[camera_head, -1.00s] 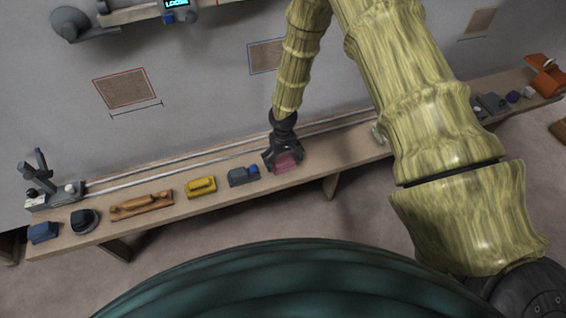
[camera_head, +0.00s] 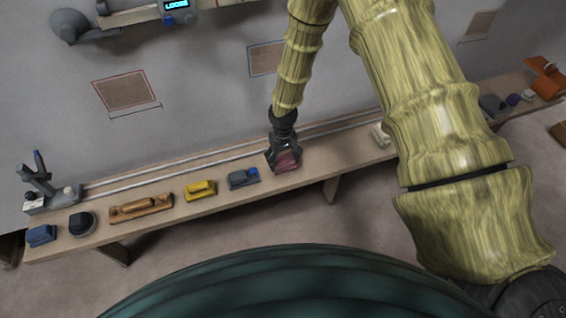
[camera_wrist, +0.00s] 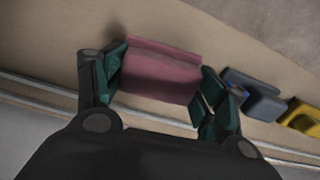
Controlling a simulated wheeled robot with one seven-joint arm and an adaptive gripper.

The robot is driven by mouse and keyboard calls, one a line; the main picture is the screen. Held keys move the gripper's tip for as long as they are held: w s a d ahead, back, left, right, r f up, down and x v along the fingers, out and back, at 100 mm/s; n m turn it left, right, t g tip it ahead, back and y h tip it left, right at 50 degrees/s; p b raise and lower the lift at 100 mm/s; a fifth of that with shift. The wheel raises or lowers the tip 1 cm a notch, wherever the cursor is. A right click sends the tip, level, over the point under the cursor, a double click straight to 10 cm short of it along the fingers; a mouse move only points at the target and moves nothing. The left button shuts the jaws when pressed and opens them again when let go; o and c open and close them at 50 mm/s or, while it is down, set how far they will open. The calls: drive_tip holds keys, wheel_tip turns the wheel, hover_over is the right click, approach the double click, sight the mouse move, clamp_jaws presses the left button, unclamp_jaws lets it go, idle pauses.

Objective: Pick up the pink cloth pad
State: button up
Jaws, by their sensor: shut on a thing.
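The pink cloth pad (camera_head: 287,160) is at the shelf, between the fingers of my gripper (camera_head: 283,158). In the wrist view the pad (camera_wrist: 160,72) spans the gap between the green fingertips of my gripper (camera_wrist: 160,80), which press on its two short sides. My gripper is shut on the pad from above. The pad looks to be at or just above the shelf surface; I cannot tell if it still touches. Its far part is partly hidden by the fingers in the head view.
The long wooden shelf (camera_head: 345,150) runs along the wall. Left of the pad are a grey-blue block (camera_head: 240,179), a yellow block (camera_head: 200,190), an orange-brown tool (camera_head: 141,208) and more items. A pale item (camera_head: 380,135) and an orange object (camera_head: 546,78) are to the right.

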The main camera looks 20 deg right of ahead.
drive_tip(key=shift+r, duration=0.6)
drive_tip(key=s+d+r+b, duration=0.1)
drive_tip(key=s+d, duration=0.1)
drive_tip(key=s, duration=0.5)
drive_tip(key=s+d+b, duration=0.2)
drive_tip(key=s, duration=0.6)
drive_tip(key=shift+s+d+r, duration=0.2)
drive_tip(key=shift+d+r, duration=0.1)
drive_tip(key=shift+r, duration=0.05)
